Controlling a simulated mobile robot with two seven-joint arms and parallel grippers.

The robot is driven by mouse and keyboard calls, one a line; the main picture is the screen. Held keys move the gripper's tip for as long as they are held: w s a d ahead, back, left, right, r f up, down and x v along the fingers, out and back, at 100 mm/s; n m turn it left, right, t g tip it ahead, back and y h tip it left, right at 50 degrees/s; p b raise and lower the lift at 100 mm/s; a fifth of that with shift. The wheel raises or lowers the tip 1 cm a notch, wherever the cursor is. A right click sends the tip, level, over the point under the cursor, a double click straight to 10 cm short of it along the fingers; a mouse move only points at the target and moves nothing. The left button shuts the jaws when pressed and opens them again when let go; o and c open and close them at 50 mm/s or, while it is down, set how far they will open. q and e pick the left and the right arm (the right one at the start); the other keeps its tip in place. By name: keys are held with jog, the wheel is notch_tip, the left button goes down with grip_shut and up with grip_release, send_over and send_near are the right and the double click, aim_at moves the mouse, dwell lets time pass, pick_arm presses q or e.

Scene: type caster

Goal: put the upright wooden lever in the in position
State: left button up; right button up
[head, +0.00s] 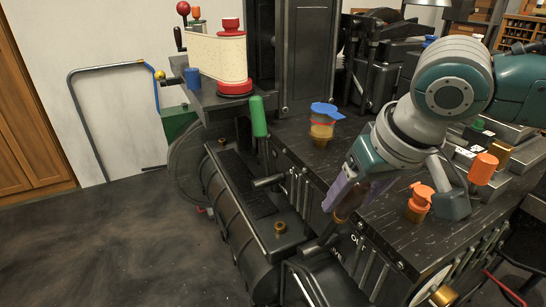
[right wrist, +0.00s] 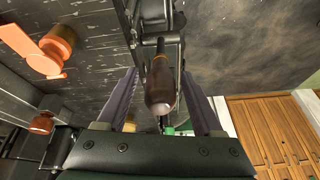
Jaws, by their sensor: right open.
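The wooden lever (head: 347,209) has a dark brown handle and stands at the front edge of the dark machine top in the head view. White letters that look like "OUT" show on the panel close to it. My right gripper (head: 343,203) reaches down to the handle from above with its purple fingers. In the right wrist view the handle (right wrist: 161,86) lies between the two spread fingers (right wrist: 158,74), with a visible gap on each side. The right gripper is open. The lever's lower end is partly hidden in the head view. My left gripper is not in view.
An orange-capped knob (head: 419,199) and another orange knob (head: 482,169) stand right of my right gripper. A blue-topped amber part (head: 323,122) stands behind it. A green handle (head: 258,117) rises at the left. The floor at left is clear.

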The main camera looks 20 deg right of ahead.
jog(key=shift+w+f, duration=0.2)
jog(key=shift+f, duration=0.35)
grip_shut()
dwell(1.1)
